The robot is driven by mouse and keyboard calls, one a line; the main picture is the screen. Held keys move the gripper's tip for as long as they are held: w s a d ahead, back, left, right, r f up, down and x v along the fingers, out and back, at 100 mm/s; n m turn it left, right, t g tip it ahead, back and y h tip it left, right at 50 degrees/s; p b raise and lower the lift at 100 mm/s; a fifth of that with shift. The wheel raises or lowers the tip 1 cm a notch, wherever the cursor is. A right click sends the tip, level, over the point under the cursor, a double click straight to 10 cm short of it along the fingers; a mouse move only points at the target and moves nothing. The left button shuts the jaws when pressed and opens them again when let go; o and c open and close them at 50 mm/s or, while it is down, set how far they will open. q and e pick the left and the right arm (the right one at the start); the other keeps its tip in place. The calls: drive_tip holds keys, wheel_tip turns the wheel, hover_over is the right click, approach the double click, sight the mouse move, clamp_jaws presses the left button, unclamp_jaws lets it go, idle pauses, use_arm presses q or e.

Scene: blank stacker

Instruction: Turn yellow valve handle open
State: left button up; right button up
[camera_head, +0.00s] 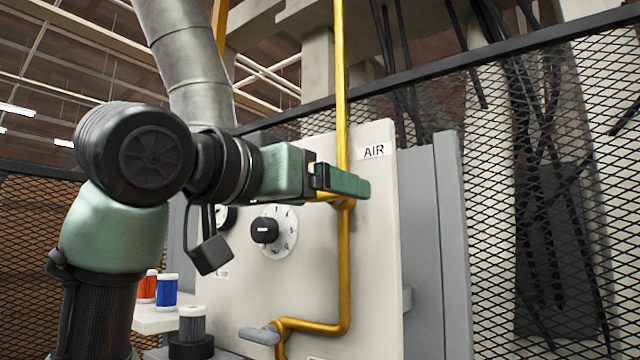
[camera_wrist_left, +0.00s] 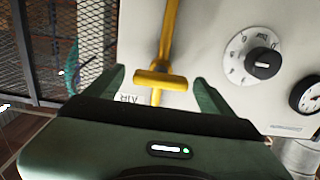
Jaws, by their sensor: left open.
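The yellow valve handle (camera_wrist_left: 160,79) is a short bar on the yellow pipe (camera_head: 341,90), which runs up the pale panel beside the AIR label (camera_head: 374,151). In the left wrist view the bar lies crosswise between my left fingers, with a gap on each side. In the head view my left gripper (camera_head: 342,180) is in front of the pipe just below the AIR label and hides most of the handle; a part of the handle (camera_head: 328,197) shows under the fingers. The left gripper (camera_wrist_left: 160,88) is open and holds nothing. My right gripper is in neither view.
A black dial knob (camera_head: 264,230) and a gauge (camera_wrist_left: 306,95) are on the panel (camera_head: 375,260) beside the handle. Below, a grey lever (camera_head: 259,335) sits at the lower pipe bend. Coloured spools (camera_head: 167,291) stand at lower left. Mesh fencing (camera_head: 590,150) is at right.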

use_arm(q)
drive_tip(key=shift+s+a, duration=0.15)
drive_tip(key=shift+s, duration=0.05)
drive_tip(key=shift+s+a, duration=0.1)
drive_tip(key=shift+a, duration=0.05)
drive_tip(key=shift+c, duration=0.3)
drive_tip(key=c, duration=1.3)
drive_tip(key=shift+s+m+p, duration=0.15)
drive_tip(key=shift+m+p, duration=1.4)
drive_tip(key=shift+m, duration=7.35)
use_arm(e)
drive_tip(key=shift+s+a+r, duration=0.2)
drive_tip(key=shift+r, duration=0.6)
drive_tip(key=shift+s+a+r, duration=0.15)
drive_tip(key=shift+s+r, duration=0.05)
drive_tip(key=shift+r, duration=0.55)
